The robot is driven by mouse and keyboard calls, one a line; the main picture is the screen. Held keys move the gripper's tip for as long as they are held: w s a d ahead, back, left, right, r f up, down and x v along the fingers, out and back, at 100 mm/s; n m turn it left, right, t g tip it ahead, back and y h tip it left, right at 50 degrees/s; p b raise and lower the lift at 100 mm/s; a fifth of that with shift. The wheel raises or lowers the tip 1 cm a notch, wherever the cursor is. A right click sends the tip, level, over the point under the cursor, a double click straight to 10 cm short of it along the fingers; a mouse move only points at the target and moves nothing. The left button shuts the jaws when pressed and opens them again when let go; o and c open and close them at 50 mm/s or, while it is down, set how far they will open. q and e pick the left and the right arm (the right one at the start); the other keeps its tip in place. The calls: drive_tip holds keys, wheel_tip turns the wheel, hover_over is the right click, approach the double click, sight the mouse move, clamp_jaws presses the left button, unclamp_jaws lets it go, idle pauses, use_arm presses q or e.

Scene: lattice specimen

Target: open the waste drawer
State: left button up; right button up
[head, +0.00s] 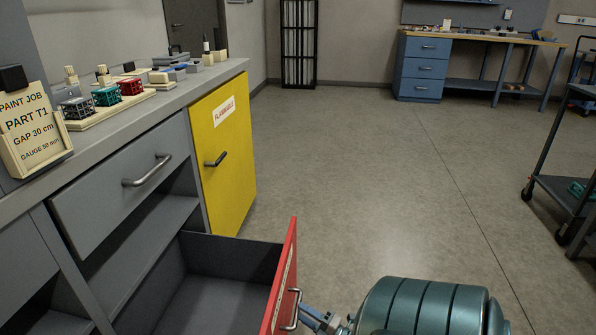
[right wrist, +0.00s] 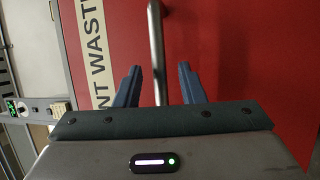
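The waste drawer is pulled out from the lower bench, with its red front (head: 281,278) standing well clear of the cabinet. The visible part of its grey inside (head: 205,300) is empty. Its metal handle (head: 293,311) is on the outer face. My right gripper (head: 312,314) is at the handle, partly cut off by the lower picture edge. In the right wrist view the handle (right wrist: 157,50) runs between the two blue fingers of the right gripper (right wrist: 159,82), with a gap on each side. The red front (right wrist: 230,60) bears a white label reading "NT WASTE". My left gripper is not in view.
A closed grey drawer (head: 125,180) and a yellow flammable cabinet (head: 225,150) are in the bench. A sign (head: 33,135) and several small lattice blocks stand on the counter. A cart (head: 565,190) is at the right. The floor between is clear.

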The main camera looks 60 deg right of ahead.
drive_tip(key=s+f, duration=0.1)
drive_tip(key=s, duration=0.6)
drive_tip(key=shift+s+f+p, duration=0.2)
drive_tip(key=shift+s+p, duration=0.1)
drive_tip(key=shift+s, duration=0.05)
